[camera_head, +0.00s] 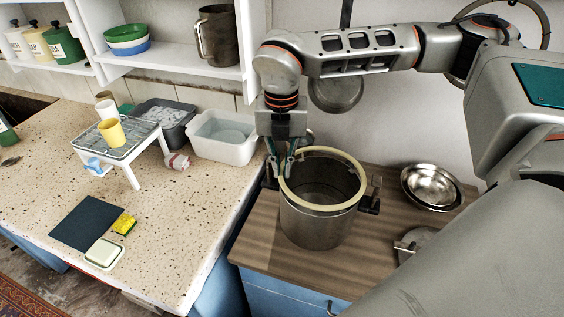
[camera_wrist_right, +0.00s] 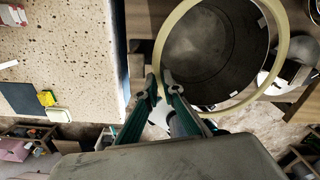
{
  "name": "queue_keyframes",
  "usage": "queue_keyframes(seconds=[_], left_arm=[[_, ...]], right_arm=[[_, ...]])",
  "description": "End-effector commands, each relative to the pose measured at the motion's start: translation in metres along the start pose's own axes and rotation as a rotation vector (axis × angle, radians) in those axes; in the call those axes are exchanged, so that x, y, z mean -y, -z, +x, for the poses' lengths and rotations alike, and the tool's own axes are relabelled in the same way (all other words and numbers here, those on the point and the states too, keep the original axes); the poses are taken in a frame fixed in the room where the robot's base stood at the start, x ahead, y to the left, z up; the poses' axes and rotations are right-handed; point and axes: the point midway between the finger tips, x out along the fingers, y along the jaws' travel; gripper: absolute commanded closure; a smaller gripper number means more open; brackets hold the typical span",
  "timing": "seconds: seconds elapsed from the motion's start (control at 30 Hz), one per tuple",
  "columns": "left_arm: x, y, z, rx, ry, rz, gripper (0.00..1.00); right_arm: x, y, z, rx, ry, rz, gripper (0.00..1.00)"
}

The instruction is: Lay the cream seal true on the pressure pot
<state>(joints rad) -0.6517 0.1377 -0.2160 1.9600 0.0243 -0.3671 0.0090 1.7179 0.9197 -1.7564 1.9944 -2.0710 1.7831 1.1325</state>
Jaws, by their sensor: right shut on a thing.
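The cream seal (camera_head: 342,207) is a thin pale ring at the top of the pressure pot (camera_head: 312,230), a steel pot with dark side handles. It looks about level over the mouth. I cannot tell whether it touches the rim all round. In the right wrist view the seal (camera_wrist_right: 157,42) circles the mouth of the pot (camera_wrist_right: 222,85) and looks slightly wider than it. My right gripper (camera_head: 282,171) points down at the seal's left side, shut on it. Its fingertips (camera_wrist_right: 159,80) pinch the ring's edge. My left gripper is not in view.
The pot stands on a brown wooden top (camera_head: 260,240). Steel bowls (camera_head: 432,186) and a lid (camera_head: 412,243) lie to its right. A white basin (camera_head: 222,134) stands left behind it. The speckled counter (camera_head: 190,210) holds a small rack (camera_head: 122,150) and a sponge (camera_head: 124,224).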

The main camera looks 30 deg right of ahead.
Motion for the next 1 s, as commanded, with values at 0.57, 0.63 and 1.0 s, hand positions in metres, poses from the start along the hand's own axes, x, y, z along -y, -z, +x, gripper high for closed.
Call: queue_keyframes(seconds=[0.57,0.63,1.0], left_arm=[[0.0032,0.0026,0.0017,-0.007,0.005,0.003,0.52],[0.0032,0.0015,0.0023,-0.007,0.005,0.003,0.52],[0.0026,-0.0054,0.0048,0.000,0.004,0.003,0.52]], right_arm=[[-0.0003,0.0000,0.0034,0.000,0.000,0.000,1.00],[-0.0003,0.0000,0.0042,0.000,0.000,0.000,1.00],[-0.0002,0.0001,0.0056,0.000,0.000,-0.001,1.00]])
